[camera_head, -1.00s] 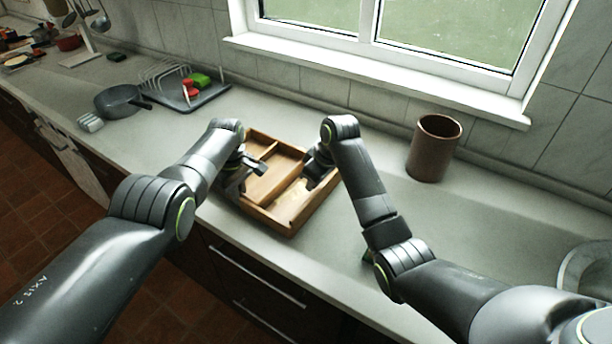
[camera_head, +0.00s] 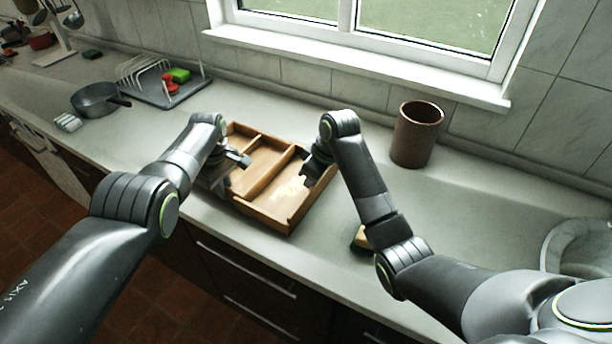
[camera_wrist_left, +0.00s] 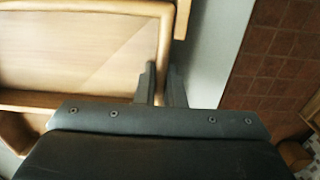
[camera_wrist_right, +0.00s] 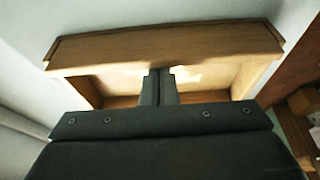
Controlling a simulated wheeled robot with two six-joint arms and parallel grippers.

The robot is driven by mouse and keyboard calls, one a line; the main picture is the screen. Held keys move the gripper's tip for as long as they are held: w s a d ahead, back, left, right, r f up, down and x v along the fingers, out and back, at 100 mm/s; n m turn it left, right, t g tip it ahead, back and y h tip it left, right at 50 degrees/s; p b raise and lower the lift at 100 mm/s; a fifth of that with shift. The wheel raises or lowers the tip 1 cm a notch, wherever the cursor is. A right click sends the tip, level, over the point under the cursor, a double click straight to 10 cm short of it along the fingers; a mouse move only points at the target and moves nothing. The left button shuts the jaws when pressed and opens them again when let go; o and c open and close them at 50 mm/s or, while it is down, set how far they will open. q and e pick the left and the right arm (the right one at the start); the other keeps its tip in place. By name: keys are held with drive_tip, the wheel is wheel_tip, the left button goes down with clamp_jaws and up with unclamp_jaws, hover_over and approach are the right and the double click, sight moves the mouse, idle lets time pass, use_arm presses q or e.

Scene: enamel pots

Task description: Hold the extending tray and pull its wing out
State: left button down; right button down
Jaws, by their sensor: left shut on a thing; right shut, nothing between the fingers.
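The extending tray (camera_head: 236,190) is wooden, divided into compartments, and lies on the counter in front of me. Its wing (camera_head: 291,223) is the section at its right end, partly drawn out. My left gripper (camera_head: 242,160) is shut on the tray's near-left wall; in the left wrist view the wall (camera_wrist_left: 166,42) runs between the fingers. My right gripper (camera_head: 311,178) is shut with nothing between its fingers. In the right wrist view its fingertips (camera_wrist_right: 160,75) are down inside the wing, close to the end wall (camera_wrist_right: 200,45). Contact with that wall is hard to tell.
A brown cup (camera_head: 417,135) stands right of the tray. A sponge (camera_head: 361,238) lies partly behind my right arm. A dish rack (camera_head: 165,85) and grey pan (camera_head: 97,98) are at the left. A round basin (camera_head: 580,250) is at the far right.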

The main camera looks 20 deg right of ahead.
sight(297, 190)
drive_tip(key=shift+w+a, duration=1.5)
drive_tip(key=shift+w, duration=0.1)
drive_tip(key=v, duration=1)
drive_tip(key=shift+s+d, duration=0.1)
drive_tip(key=shift+d, duration=0.05)
use_arm(q)
drive_tip(key=c, duration=1.6)
unclamp_jaws()
